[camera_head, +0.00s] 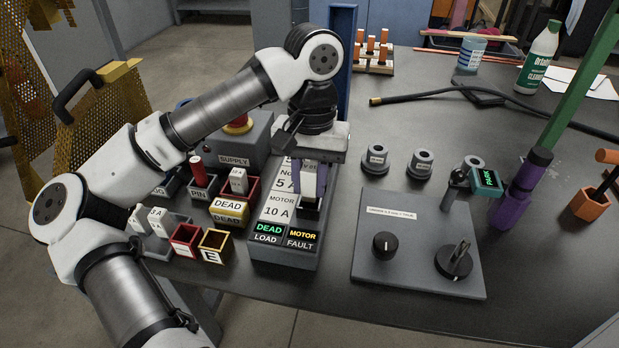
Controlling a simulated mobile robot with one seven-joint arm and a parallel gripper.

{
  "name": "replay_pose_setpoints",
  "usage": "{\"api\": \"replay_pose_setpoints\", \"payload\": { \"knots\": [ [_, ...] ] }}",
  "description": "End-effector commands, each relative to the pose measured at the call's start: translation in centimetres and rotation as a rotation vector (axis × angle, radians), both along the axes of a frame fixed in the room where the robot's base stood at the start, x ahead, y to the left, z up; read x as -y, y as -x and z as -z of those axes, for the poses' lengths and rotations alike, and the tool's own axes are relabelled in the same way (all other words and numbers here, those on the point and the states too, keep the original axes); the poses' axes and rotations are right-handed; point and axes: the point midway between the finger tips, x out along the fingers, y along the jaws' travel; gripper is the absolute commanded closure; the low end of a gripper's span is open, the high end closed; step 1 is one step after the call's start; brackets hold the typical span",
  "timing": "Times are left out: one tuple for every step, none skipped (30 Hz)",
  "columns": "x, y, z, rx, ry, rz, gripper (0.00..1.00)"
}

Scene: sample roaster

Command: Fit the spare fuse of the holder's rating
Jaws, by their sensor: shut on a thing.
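My gripper (309,196) points down over the grey fuse panel (258,248), its purple-sided fingers shut on a pale fuse (308,182). The fuse is mostly hidden by the fingers, and its rating cannot be read. It is at the right side of the panel; whether it is seated or above a slot cannot be told. The panel's white label reads 5 A above and MOTOR 10 A (275,209) below. Lit displays read DEAD LOAD (268,233) and MOTOR FAULT (301,238). White spare fuses (156,214), one marked 5 A, stand in a grey tray at left.
Small bins (186,241) stand left of the panel, one holding a white labelled block (238,179). A yellow DEAD block (229,207) is there too. Behind is the SUPPLY box (234,160).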

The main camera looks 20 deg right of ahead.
Motion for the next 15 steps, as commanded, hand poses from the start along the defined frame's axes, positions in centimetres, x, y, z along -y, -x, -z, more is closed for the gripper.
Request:
{"api": "replay_pose_setpoints", "payload": {
  "knots": [
    [0.0,0.0,0.2,0.0,0.0,0.0,0.98],
    [0.0,0.0,0.3,0.0,0.0,0.0,0.98],
    [0.0,0.0,0.4,0.0,0.0,0.0,0.98],
    [0.0,0.0,0.5,0.0,0.0,0.0,0.98],
    [0.0,0.0,0.6,0.0,0.0,0.0,0.98],
    [0.0,0.0,0.8,0.0,0.0,0.0,0.98],
    [0.0,0.0,0.9,0.0,0.0,0.0,0.98],
    [0.0,0.0,0.9,0.0,0.0,0.0,0.98],
    [0.0,0.0,1.1,0.0,0.0,0.0,0.98],
    [0.0,0.0,1.2,0.0,0.0,0.0,0.98],
    [0.0,0.0,1.2,0.0,0.0,0.0,0.98],
    [0.0,0.0,1.4,0.0,0.0,0.0,0.98],
    [0.0,0.0,1.5,0.0,0.0,0.0,0.98],
    [0.0,0.0,1.6,0.0,0.0,0.0,0.98],
    [0.0,0.0,1.7,0.0,0.0,0.0,0.98]
  ]
}}
